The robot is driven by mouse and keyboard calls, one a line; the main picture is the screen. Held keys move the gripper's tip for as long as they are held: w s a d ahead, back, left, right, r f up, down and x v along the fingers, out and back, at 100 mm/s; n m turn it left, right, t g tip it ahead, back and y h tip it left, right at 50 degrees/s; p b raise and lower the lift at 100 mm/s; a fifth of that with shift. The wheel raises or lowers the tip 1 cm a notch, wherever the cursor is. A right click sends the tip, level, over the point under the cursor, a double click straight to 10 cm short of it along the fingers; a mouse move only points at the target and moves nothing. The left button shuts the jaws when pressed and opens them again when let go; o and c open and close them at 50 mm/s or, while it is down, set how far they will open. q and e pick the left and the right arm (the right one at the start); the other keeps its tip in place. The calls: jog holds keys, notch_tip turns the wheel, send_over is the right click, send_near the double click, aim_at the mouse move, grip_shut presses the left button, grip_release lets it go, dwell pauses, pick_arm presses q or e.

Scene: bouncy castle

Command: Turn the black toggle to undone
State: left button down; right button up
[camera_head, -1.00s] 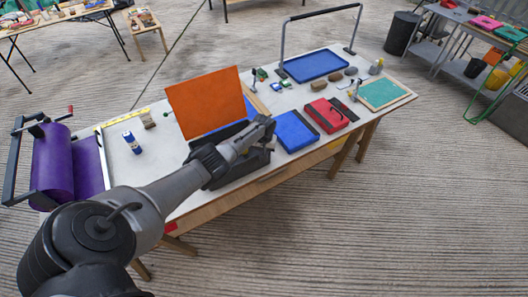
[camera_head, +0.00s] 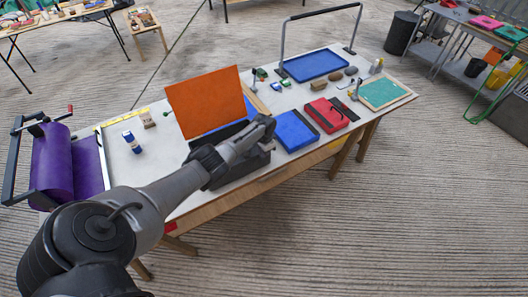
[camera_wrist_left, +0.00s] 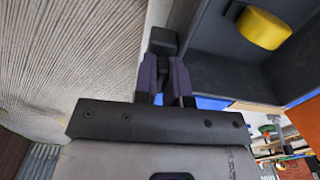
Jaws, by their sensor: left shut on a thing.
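In the left wrist view the black toggle (camera_wrist_left: 162,41) shows between the fingertips of my left gripper (camera_wrist_left: 164,72), which is shut on it. It sits beside the outer wall of a dark grey open box (camera_wrist_left: 222,75). How far the toggle is turned cannot be told. In the head view my left gripper (camera_head: 266,128) is at the right end of the dark box (camera_head: 240,171), close to the table's front edge. My arm hides the toggle and much of the box there. My right gripper is not in view.
An orange panel (camera_head: 207,103) stands upright behind the box. A blue tray (camera_head: 296,131) and a red case (camera_head: 326,115) lie to the right on the white table (camera_head: 122,171). A purple roll (camera_head: 52,165) is at the left end. A yellow piece (camera_wrist_left: 262,28) is inside the box.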

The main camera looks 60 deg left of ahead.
pick_arm(q)
jog(key=shift+m, duration=0.5)
jog(key=c, duration=1.2)
grip_release()
jog(key=shift+r+p, duration=0.3)
jog(key=shift+r, duration=0.2)
jog(key=shift+r+p, duration=1.25)
jog(key=shift+r, duration=5.15)
